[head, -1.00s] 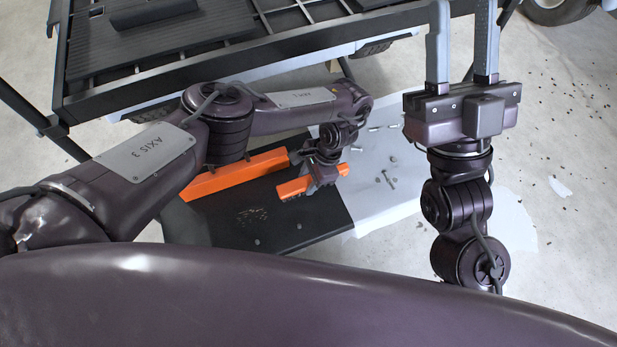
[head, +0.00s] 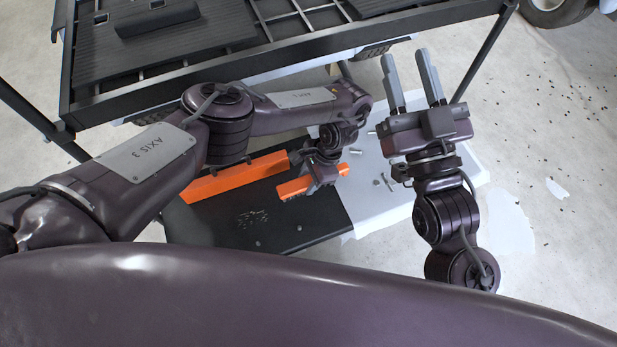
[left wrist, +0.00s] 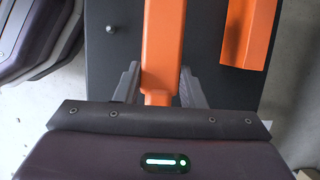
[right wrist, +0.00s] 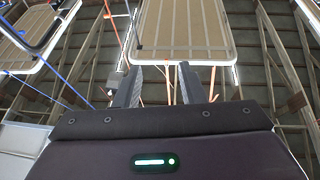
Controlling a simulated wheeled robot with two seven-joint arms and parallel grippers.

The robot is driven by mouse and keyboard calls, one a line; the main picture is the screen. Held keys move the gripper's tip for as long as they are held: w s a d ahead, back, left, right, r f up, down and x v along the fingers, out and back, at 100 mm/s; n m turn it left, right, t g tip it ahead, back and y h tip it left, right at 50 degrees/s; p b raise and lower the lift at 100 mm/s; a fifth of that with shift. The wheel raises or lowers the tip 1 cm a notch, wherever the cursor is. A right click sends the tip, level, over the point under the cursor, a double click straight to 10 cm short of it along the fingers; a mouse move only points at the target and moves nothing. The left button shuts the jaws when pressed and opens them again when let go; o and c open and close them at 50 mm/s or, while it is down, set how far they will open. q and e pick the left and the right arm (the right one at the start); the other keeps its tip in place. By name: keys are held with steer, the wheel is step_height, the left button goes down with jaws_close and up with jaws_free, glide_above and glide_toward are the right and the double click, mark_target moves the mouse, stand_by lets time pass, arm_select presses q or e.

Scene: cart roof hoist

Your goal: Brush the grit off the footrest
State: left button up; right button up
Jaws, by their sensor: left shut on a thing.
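The footrest (head: 290,232) is a dark flat plate low in the head view, with a small patch of specks (head: 252,218) near its middle. My left gripper (head: 325,172) is shut on an orange brush (head: 296,187) with dark bristles, held at the footrest's right part; I cannot tell whether the bristles touch it. In the left wrist view the orange handle (left wrist: 163,45) lies between the fingers, over the dark plate (left wrist: 212,82). My right gripper (head: 412,82) is open and empty, raised at the right with its fingers pointing up the picture.
An orange bar (head: 235,177) lies along the footrest's far side. A white sheet (head: 375,205) with several bolts adjoins the plate's right end. A black slatted frame (head: 285,30) stands beyond. Dark bits lie on the floor at right. The right wrist view faces overhead panels (right wrist: 183,30).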

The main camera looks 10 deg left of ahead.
arm_select(q)
steer(key=shift+r, duration=0.15)
steer(key=shift+r+p, duration=0.55)
steer(key=shift+p, duration=0.15)
steer(key=shift+r+p, duration=0.5)
arm_select(e)
step_height(320, 180, down, 19)
steer(key=s+g+h, duration=0.3)
steer(key=g, duration=0.6)
steer(key=shift+a+g, duration=0.25)
steer(key=shift+g, duration=0.05)
steer(key=shift+r, duration=0.1)
